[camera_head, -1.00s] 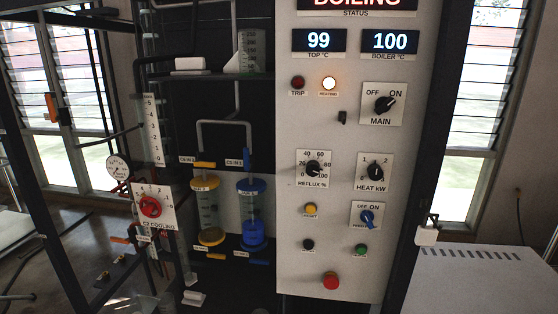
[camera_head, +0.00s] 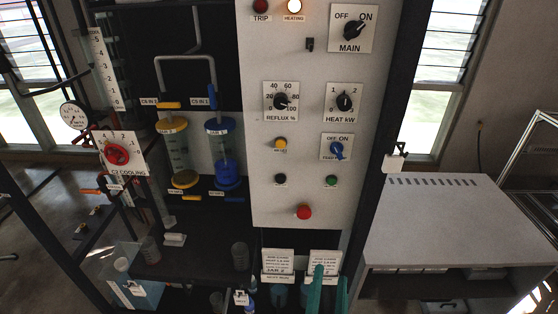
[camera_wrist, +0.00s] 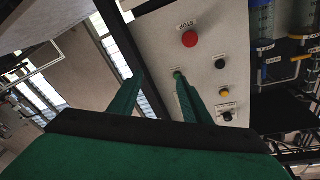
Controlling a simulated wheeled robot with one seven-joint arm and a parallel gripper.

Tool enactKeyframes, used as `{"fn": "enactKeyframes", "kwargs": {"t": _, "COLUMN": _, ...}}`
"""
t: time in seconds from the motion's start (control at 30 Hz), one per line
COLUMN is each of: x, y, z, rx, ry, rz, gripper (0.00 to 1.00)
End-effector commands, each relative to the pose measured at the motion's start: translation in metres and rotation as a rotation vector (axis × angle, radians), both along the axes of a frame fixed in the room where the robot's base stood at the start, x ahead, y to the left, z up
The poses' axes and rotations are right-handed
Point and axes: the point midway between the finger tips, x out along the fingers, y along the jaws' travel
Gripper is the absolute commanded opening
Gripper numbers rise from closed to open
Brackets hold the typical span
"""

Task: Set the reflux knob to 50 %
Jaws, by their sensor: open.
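The reflux knob (camera_head: 281,101) is a black dial on a white plate marked 0 to 100, at the upper left of the pale control panel. Its pointer seems to lie toward the right, near the high end, but it is too small to read exactly. My gripper (camera_head: 330,270) shows as two green fingers at the bottom of the head view, open and empty, well below the knob. In the wrist view, my gripper (camera_wrist: 158,78) spans in front of the upside-down panel. The reflux knob shows there (camera_wrist: 228,116) at the right, beyond the fingers.
The heat knob (camera_head: 344,103) is right of the reflux knob. Below are a yellow button (camera_head: 280,143), a blue knob (camera_head: 337,151), a black button (camera_head: 280,178), a green button (camera_head: 331,180) and a red stop button (camera_head: 303,212). A dark post (camera_head: 385,130) borders the panel's right.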

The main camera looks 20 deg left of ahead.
Motion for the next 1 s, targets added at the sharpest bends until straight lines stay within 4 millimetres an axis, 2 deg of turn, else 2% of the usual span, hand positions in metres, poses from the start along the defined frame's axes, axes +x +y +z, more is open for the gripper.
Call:
{"fn": "enactKeyframes", "kwargs": {"t": 0.03, "x": 0.013, "y": 0.006, "z": 0.020, "rx": 0.051, "ry": -0.024, "rz": 0.003, "gripper": 0.44}}
{"fn": "enactKeyframes", "kwargs": {"t": 0.2, "x": 0.046, "y": 0.019, "z": 0.073, "rx": 0.241, "ry": -0.065, "rz": 0.005, "gripper": 0.44}}
{"fn": "enactKeyframes", "kwargs": {"t": 0.4, "x": 0.073, "y": 0.035, "z": 0.135, "rx": 0.496, "ry": -0.098, "rz": 0.018, "gripper": 0.44}}
{"fn": "enactKeyframes", "kwargs": {"t": 0.7, "x": 0.091, "y": 0.062, "z": 0.219, "rx": 0.944, "ry": -0.100, "rz": 0.065, "gripper": 0.44}}
{"fn": "enactKeyframes", "kwargs": {"t": 1.0, "x": 0.094, "y": 0.077, "z": 0.282, "rx": 1.450, "ry": -0.033, "rz": 0.112, "gripper": 0.44}}
